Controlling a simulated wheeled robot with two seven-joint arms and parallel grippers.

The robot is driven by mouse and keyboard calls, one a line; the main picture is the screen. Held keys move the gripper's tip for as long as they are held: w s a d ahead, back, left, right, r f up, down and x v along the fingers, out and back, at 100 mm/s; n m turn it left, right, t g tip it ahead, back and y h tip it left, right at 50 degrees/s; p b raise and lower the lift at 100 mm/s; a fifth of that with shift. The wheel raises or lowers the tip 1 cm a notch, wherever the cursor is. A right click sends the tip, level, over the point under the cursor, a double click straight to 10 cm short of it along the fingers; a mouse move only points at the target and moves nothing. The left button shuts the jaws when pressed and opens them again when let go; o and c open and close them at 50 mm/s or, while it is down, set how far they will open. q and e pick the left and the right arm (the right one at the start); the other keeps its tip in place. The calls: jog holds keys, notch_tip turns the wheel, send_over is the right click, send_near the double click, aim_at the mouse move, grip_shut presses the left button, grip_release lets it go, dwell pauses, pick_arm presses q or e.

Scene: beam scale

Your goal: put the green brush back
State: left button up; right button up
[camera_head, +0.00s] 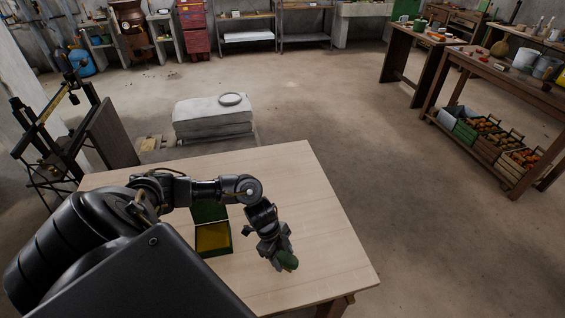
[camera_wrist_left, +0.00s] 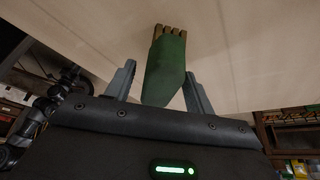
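The green brush (camera_head: 287,260) is at the front right part of the wooden table, just under my left gripper (camera_head: 276,253). In the left wrist view the green brush (camera_wrist_left: 166,68) is between the two fingers of my left gripper (camera_wrist_left: 159,70), with its tan end pointing away. A gap shows between the left finger and the brush; the right finger is close to it, and I cannot tell if they touch. The fingers look open around the brush. My right gripper is not in view.
An open green box (camera_head: 228,238) with a yellow inside stands on the wooden table (camera_head: 310,190), left of the gripper and partly behind my arm. The table's right part is clear. A grey block with a round disc (camera_head: 230,99) is beyond the far edge.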

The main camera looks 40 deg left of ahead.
pick_arm(q)
jog(key=shift+r, duration=0.3)
jog(key=shift+a+r, duration=0.2)
jog(key=shift+r, duration=0.1)
jog(key=b+v, duration=0.1)
jog(key=v, duration=1)
jog(key=shift+b, duration=0.4)
jog(key=shift+s, duration=0.1)
